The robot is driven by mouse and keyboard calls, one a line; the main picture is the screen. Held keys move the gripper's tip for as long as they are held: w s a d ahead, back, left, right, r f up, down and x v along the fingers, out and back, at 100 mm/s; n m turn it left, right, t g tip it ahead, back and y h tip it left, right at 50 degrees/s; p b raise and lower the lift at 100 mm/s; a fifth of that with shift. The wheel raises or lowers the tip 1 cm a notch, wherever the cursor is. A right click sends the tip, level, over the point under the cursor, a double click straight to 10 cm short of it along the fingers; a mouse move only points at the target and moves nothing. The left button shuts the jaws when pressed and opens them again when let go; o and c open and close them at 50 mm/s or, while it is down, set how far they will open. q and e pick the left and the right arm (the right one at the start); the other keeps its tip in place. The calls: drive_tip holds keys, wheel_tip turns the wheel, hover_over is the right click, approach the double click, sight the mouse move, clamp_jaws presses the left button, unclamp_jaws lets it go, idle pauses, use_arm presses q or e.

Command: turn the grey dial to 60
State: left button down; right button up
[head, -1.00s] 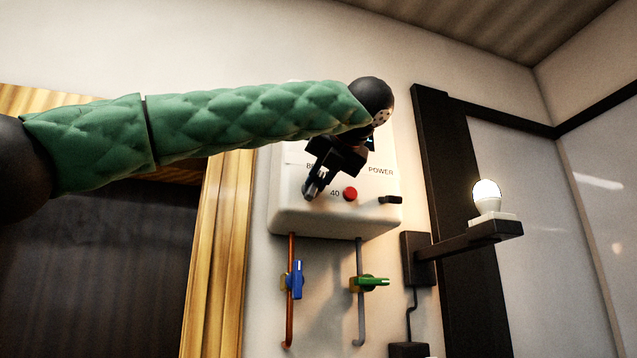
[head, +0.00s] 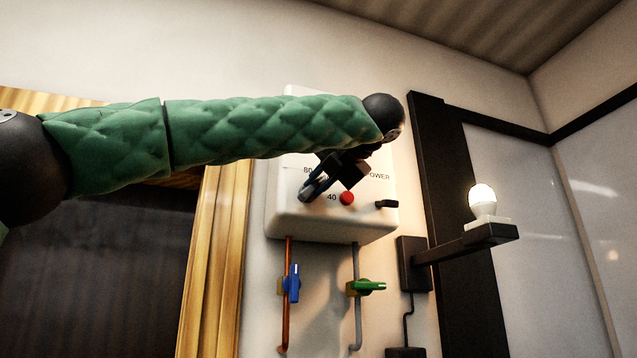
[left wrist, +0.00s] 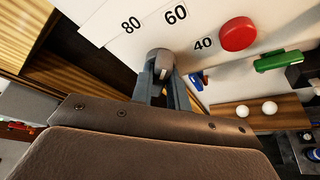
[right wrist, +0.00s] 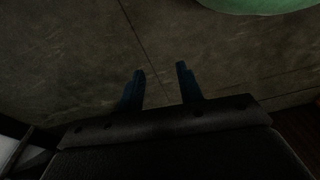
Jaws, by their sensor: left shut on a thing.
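The grey dial (left wrist: 160,63) sits on the front of a white box (head: 335,222). The printed marks 80 (left wrist: 131,24), 60 (left wrist: 176,14) and 40 (left wrist: 203,44) lie around it. My left gripper (left wrist: 162,82) is shut on the dial, one finger on each side. A pale line shows on the dial, but I cannot tell which number it points to. In the head view my left gripper (head: 308,190) hides most of the dial. My right gripper (right wrist: 160,70) is open and empty above a dark floor, away from the box.
A red button (head: 347,198) and a black switch (head: 386,204) are right of the dial. Below the box are pipes with a blue valve handle (head: 292,283) and a green one (head: 370,286). A lit bulb (head: 482,197) stands on a bracket to the right.

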use_arm(q)
drive_tip(key=c, duration=1.4)
unclamp_jaws()
drive_tip(key=shift+o, duration=0.2)
drive_tip(key=shift+w, duration=0.1)
use_arm(e)
drive_tip(key=shift+f, duration=0.1)
